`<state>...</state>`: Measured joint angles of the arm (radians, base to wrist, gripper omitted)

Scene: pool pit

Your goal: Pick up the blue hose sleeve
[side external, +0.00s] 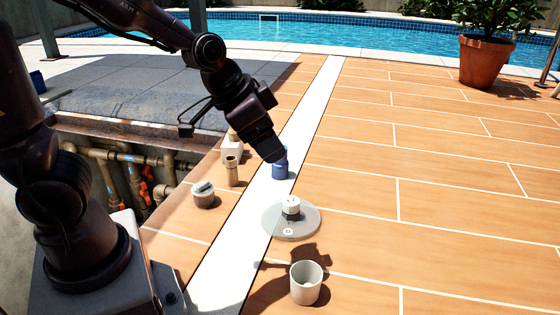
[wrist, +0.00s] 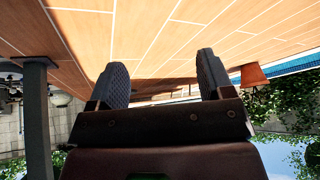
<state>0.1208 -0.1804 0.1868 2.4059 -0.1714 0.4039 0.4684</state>
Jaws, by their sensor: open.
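The blue hose sleeve (side external: 281,168) stands upright on the pale strip of the deck in the side view. Its upper left part is hidden behind my gripper (side external: 270,153). My gripper comes down from the upper left and overlaps the sleeve's top in this view; I cannot tell whether they touch. In the wrist view my gripper (wrist: 162,72) shows two dark ridged fingers spread apart, with only deck visible between them. I cannot make out the sleeve in the wrist view.
Close by stand a brass fitting (side external: 232,171), a grey round piece (side external: 203,195), a white block (side external: 232,150) and a clear disc (side external: 304,226) bearing a white knob (side external: 291,206). A white cup (side external: 306,283) stands in front. An open pit with pipes (side external: 120,160) lies left.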

